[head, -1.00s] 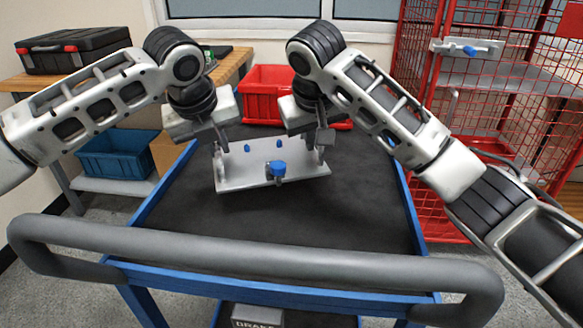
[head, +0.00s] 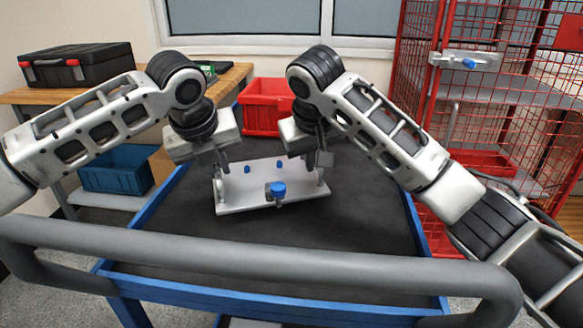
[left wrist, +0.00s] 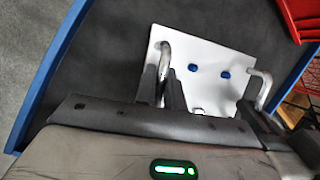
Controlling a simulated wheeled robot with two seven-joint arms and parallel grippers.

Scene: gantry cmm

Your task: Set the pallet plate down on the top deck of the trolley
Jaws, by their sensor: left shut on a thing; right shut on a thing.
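The pallet plate (head: 245,191) is a light grey plate with blue knobs and a metal handle at each side. It is over the black top deck (head: 350,225) of the blue-edged trolley. I cannot tell whether its underside touches the deck. My left gripper (head: 222,171) is shut on the plate's left handle. My right gripper (head: 318,166) is shut on the right handle. In the left wrist view, the plate (left wrist: 205,55) shows with the left fingers (left wrist: 168,88) around one handle; the other handle is at the right. Part of the plate is hidden by the gripper.
The trolley's grey push handle (head: 260,262) crosses the front. A red bin (head: 262,105) stands beyond the deck. A red wire cage (head: 480,110) is at the right. A workbench with a black case (head: 78,66) is at the left. The deck around the plate is clear.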

